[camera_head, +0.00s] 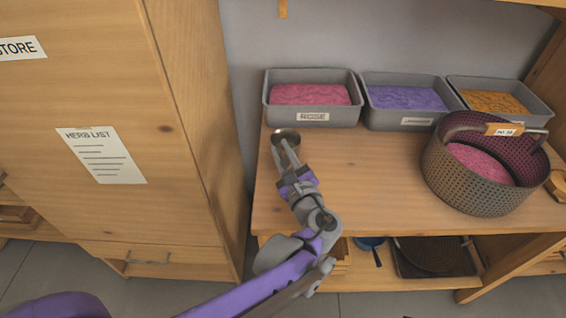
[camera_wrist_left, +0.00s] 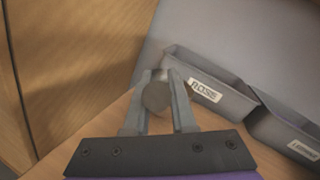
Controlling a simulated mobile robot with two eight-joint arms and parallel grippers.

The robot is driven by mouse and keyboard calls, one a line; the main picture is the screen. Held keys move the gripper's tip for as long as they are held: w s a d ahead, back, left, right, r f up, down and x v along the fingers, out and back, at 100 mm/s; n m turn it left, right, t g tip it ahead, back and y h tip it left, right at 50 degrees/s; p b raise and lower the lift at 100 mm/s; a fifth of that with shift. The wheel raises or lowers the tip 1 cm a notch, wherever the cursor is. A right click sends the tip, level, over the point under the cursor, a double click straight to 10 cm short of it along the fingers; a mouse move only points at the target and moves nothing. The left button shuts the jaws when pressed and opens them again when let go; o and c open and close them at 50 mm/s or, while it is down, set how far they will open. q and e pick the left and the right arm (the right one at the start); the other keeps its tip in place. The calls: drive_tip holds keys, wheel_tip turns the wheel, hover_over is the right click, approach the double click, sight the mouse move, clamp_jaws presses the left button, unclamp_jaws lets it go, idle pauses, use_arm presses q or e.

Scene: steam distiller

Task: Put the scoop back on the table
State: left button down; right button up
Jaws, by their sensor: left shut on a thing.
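My left gripper (camera_head: 285,154) is over the left end of the wooden table (camera_head: 345,180), in front of the rose bin. It is shut on the scoop (camera_head: 286,136), whose round grey metal part shows just beyond the fingertips. In the left wrist view the scoop (camera_wrist_left: 156,97) is a dark round shape between the two fingers (camera_wrist_left: 160,100). I cannot tell whether the scoop touches the table. My right gripper is not in view.
Grey bins of pink rose (camera_head: 312,116), purple (camera_head: 407,120) and orange (camera_head: 500,100) material stand along the back. A perforated basket (camera_head: 470,195) with pink material stands at the right. The table's middle is clear. A tall wooden cabinet (camera_head: 110,110) is close on the left.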

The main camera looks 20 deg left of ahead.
use_arm(q)
drive_tip(key=shift+f+b, duration=0.5)
drive_tip(key=shift+f, duration=1.1)
drive_tip(key=shift+f, duration=0.2)
drive_tip(key=c, duration=0.7)
unclamp_jaws()
drive_tip(key=shift+c, duration=0.2)
drive_tip(key=shift+r, duration=0.15)
drive_tip(key=shift+s+d+r, duration=0.1)
drive_tip(key=shift+s+d, duration=0.05)
drive_tip(key=p+v, duration=0.1)
drive_tip(key=v, duration=1)
drive_tip(key=shift+s+d, duration=0.1)
drive_tip(key=shift+s, duration=0.2)
